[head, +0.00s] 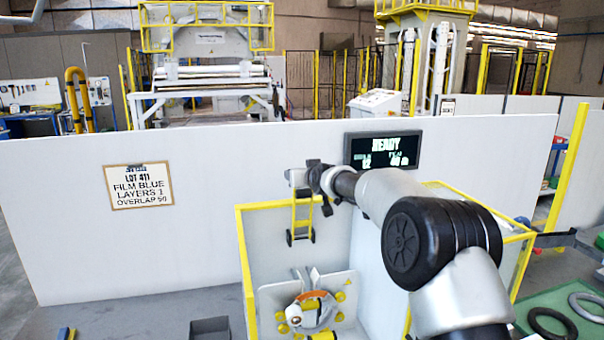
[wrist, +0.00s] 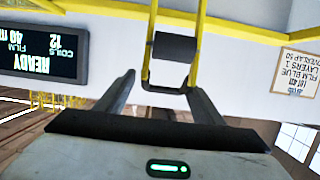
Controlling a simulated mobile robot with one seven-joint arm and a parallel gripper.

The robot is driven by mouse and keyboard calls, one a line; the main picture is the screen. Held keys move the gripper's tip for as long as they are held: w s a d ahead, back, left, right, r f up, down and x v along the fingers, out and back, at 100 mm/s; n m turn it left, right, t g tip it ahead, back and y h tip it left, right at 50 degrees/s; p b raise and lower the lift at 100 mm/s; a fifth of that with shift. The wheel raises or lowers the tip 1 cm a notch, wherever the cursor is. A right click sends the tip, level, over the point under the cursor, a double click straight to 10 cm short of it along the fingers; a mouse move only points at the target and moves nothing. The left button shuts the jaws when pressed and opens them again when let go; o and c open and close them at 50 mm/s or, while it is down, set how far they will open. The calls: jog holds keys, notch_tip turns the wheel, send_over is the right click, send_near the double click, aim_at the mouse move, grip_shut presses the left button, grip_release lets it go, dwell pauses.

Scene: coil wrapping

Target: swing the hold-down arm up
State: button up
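My gripper (wrist: 161,74) is open, with one dark finger on each side of the frame's closed end. A gap shows between the fingers and the frame; I cannot tell whether either touches. In the head view my wrist partly hides the frame's top.
Below the frame is a wrapping unit (head: 312,312) with white plates and yellow and orange parts. A dark display (head: 383,150) reading READY and a lot sign (head: 139,186) are on the white wall.

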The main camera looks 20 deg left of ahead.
jog(key=shift+s+a+r, duration=0.1)
jog(key=shift+r, duration=0.1)
jog(key=b+v, duration=0.5)
jog(key=v, duration=1.2)
jog(key=shift+s, duration=0.2)
jog(key=shift+d+f, duration=0.1)
jog(key=shift+d, duration=0.15)
